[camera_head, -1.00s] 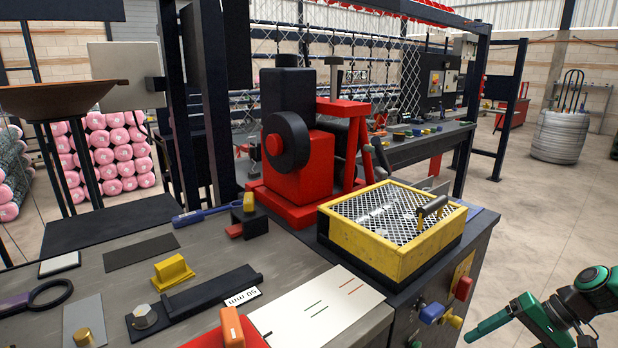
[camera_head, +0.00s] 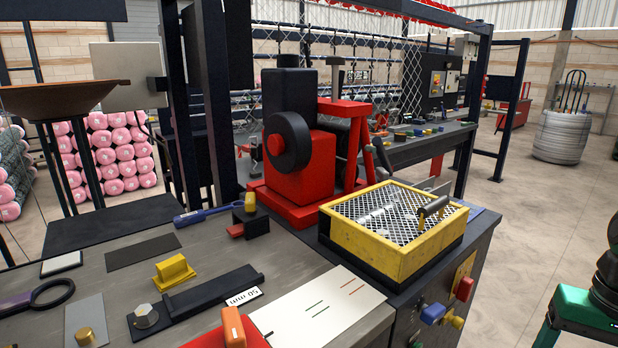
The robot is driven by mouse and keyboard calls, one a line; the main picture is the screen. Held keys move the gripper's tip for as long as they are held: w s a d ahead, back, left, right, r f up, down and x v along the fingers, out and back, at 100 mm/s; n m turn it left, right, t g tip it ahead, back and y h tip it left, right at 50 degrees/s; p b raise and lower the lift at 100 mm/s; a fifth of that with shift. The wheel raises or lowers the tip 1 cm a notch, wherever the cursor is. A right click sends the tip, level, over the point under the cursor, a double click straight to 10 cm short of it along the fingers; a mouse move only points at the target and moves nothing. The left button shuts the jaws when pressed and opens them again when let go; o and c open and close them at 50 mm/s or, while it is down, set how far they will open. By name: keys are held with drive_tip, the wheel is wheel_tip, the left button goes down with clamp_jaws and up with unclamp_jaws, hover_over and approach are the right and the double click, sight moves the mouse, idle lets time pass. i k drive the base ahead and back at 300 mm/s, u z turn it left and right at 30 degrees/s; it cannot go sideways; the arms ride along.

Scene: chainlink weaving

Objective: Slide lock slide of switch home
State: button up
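A tan switch plate (camera_head: 463,279) is on the front right side of the bench cabinet. A red block (camera_head: 464,289), a blue block (camera_head: 432,313) and a yellow knob (camera_head: 453,320) stick out there. I cannot tell which of these is the lock slide, or its position.
A yellow mesh-topped box (camera_head: 385,257) sits on the bench corner above the switch. A red machine (camera_head: 302,165) stands behind it. A white sheet (camera_head: 322,312) and several tools lie on the bench (camera_head: 215,265). Open floor (camera_head: 530,230) is to the right.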

sight(457, 322)
drive_tip(key=z, duration=0.05)
drive_tip(key=k, duration=0.5)
drive_tip(key=z, duration=1.5)
drive_tip(key=i, duration=1.7)
drive_tip(key=u, duration=2.3)
